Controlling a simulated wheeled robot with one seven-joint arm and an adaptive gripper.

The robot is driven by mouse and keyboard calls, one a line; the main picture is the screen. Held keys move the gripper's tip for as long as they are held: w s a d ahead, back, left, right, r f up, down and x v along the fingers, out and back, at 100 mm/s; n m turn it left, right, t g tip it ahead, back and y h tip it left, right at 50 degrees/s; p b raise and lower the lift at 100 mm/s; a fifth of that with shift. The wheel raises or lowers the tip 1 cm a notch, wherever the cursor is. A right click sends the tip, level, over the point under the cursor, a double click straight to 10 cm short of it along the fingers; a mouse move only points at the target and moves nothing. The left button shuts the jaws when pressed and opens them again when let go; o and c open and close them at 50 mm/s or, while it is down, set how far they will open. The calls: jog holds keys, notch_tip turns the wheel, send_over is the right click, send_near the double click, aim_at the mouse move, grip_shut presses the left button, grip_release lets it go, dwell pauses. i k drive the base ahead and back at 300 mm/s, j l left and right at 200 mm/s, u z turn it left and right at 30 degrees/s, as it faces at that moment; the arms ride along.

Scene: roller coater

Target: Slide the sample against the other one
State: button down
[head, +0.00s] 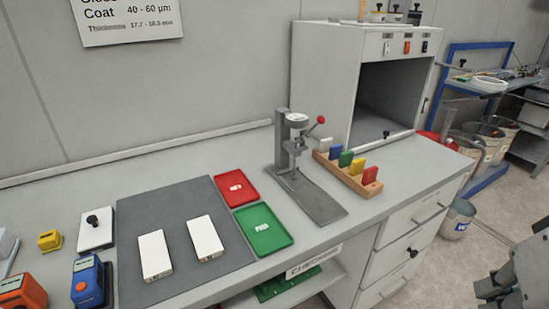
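Two white rectangular samples lie flat on a dark grey mat (160,207) in the head view. The left sample (154,255) and the right sample (205,238) are apart, with a strip of bare mat between them. Both are tilted slightly the same way. My gripper (485,287) shows at the lower right edge, over the floor and well away from the samples. It is partly cut off by the frame, and I cannot tell its opening.
A red tray (236,188) and a green tray (262,230) lie right of the mat. A press stand (295,160) and a wooden rack of coloured blocks (347,175) stand farther right. A white block with a black knob (96,230) and blue and orange devices are at left.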

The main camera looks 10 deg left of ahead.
aim_at(208, 245)
jog(key=u, duration=0.45)
jog(key=j+u, duration=0.15)
jog(key=u, duration=0.75)
